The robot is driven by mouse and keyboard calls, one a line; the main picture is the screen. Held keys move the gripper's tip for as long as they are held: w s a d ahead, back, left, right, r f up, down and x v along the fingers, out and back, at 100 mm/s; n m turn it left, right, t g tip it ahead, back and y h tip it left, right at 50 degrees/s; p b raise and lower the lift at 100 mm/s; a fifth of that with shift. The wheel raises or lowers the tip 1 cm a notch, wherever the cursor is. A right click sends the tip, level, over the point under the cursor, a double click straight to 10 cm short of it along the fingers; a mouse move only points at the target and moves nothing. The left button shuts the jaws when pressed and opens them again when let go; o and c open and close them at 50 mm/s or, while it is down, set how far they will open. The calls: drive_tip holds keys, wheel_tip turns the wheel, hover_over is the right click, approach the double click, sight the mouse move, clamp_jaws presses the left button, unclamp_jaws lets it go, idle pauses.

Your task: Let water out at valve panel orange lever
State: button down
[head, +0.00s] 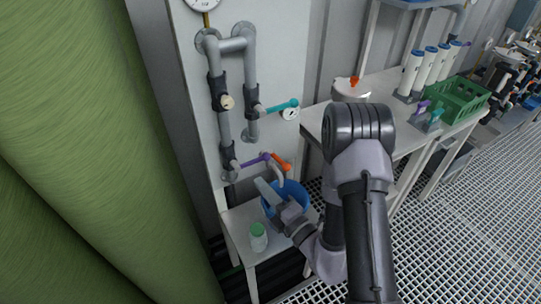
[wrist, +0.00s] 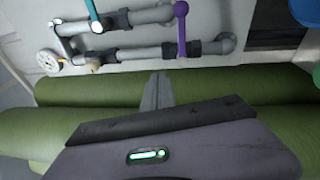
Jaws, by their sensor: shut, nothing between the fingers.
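The valve panel (head: 205,105) is a pale board with grey pipes. Its orange lever (head: 281,163) is low on the panel, just right of the purple lever (head: 254,161) and above the blue bucket (head: 299,188). I cannot make out the orange lever in the wrist view. The purple lever (wrist: 181,28) is there, beyond my fingertips. My gripper (head: 262,184) is shut and empty. In the head view it appears in front of the bucket, below and left of the orange lever, apart from it. Its shut fingers also show in the wrist view (wrist: 158,80).
A teal lever (head: 282,105) is higher on the panel. A white bottle with a green cap (head: 258,238) stands on the small table (head: 240,222) beside the bucket. Large green membrane vessels (head: 90,150) fill the left. A bench (head: 400,140) with a green crate (head: 460,100) is right.

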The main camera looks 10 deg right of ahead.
sight(282, 161)
drive_tip(key=d+f+m+h, duration=0.4)
drive_tip(key=d+f+h, duration=0.1)
drive_tip(key=f, duration=0.2)
drive_tip(key=w, duration=0.7)
drive_tip(key=w+d, duration=0.1)
drive_tip(key=w, duration=0.2)
drive_tip(key=shift+w+r+b, duration=0.1)
drive_tip(key=shift+w+b, duration=0.2)
drive_tip(key=shift+w, duration=0.05)
drive_tip(key=shift+w+d, duration=0.15)
drive_tip(key=shift+d, duration=0.1)
drive_tip(key=shift+d+r+y, duration=0.1)
drive_tip(key=shift+y, duration=0.2)
drive_tip(key=shift+w+d+n+g+y+p, duration=0.15)
drive_tip(key=shift+d+n+g+y+p, duration=0.1)
drive_tip(key=shift+d+n+y, duration=0.45)
drive_tip(key=shift+w+d+n+g+y+p, duration=0.1)
drive_tip(key=shift+d+n+g+y+p, duration=0.25)
drive_tip(key=shift+y, duration=0.65)
drive_tip(key=d+n+g+y, duration=0.1)
drive_tip(key=y, duration=0.1)
drive_tip(key=w+d+n+g+y, duration=0.1)
drive_tip(key=n+y, duration=0.1)
drive_tip(key=shift+n+g, duration=0.25)
drive_tip(key=shift+g, duration=0.05)
drive_tip(key=shift+w+d, duration=0.65)
drive_tip(key=shift+w, duration=0.15)
